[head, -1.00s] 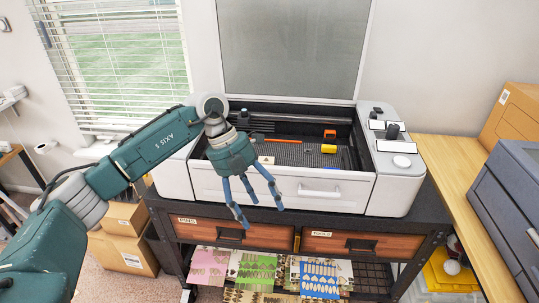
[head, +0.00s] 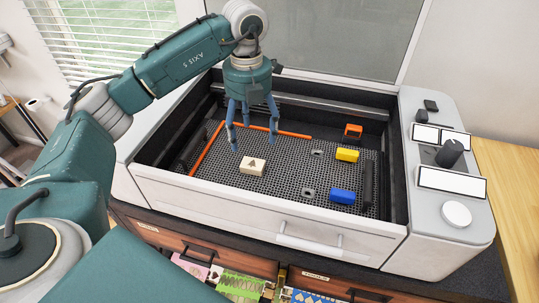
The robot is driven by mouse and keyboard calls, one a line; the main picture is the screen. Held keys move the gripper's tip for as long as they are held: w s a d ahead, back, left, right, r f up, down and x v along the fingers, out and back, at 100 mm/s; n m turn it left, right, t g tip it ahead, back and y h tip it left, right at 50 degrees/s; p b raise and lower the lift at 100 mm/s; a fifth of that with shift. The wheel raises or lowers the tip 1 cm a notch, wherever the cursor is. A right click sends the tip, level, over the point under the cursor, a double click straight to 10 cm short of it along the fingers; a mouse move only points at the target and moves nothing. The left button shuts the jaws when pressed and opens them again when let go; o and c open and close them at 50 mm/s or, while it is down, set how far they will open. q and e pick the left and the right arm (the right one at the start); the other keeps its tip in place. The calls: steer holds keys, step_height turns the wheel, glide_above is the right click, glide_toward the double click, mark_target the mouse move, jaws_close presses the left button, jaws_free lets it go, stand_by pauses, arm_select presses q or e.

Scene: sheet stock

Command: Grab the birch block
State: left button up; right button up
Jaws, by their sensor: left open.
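The birch block (head: 252,167) is a small pale wooden block with a dark triangular mark on top. It lies on the dark honeycomb bed inside the open white machine, left of the middle. My left gripper (head: 254,143) hangs above the bed with its blue fingers pointing down. Its fingers are spread and empty. In the picture the fingertips are just above the block; the exact height gap is hard to tell. My right gripper is not in view.
A yellow block (head: 347,155), a blue block (head: 342,196) and an orange open-framed piece (head: 352,132) lie to the right on the bed. Orange strips (head: 207,148) run along its left and back. The machine's front wall (head: 250,215) and raised lid (head: 330,40) bound the space.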

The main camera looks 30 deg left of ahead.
mark_target(252, 163)
arm_select(q)
step_height(252, 163, down, 5)
steer(key=shift+s+r+p, duration=0.15)
steer(key=shift+r+p, duration=0.05)
steer(key=shift+p, duration=0.45)
steer(key=f+p, duration=0.2)
steer(key=f, duration=0.1)
steer(key=shift+w+a+f, duration=0.15)
steer(key=shift+w+f, duration=0.05)
step_height(252, 163, down, 2)
steer(key=shift+f+p, duration=0.15)
steer(key=shift+p, duration=0.25)
steer(key=shift+a+f, duration=0.1)
steer(key=shift+f, duration=0.2)
steer(key=shift+c, duration=0.8)
steer(key=c, duration=1.2)
steer(key=shift+c, duration=0.4)
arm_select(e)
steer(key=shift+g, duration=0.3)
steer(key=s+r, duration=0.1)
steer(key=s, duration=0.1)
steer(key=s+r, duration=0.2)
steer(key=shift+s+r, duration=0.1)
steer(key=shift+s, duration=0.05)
